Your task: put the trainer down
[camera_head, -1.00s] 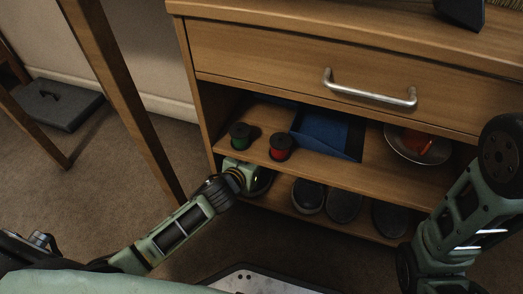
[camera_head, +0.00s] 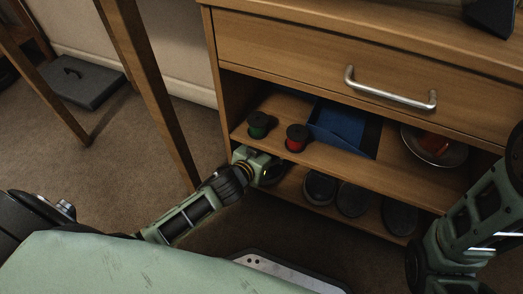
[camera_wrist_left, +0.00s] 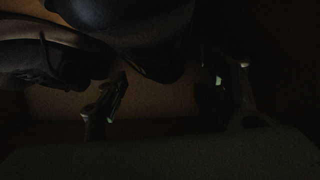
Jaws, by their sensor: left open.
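The left wrist view is very dark. A dark shoe with a lace and a paler sole edge, seemingly the trainer (camera_wrist_left: 45,62), lies at its upper left. My left gripper (camera_wrist_left: 163,90) is open, its two fingers apart with bare shelf board between them. The trainer is beyond the left finger, not between the fingers; whether they touch I cannot tell. In the head view my left gripper (camera_head: 268,170) is at the left end of the cabinet's lower shelf, its fingers partly hidden under the upper shelf. My right gripper is out of view; only its arm shows.
Another dark shoe (camera_wrist_left: 140,35) hangs into the wrist view's top. Several dark shoes (camera_head: 352,199) line the lower shelf. Above are a green spool (camera_head: 259,124), a red spool (camera_head: 296,138), a blue tray (camera_head: 345,125) and a bowl (camera_head: 436,147). A wooden leg (camera_head: 155,95) stands left.

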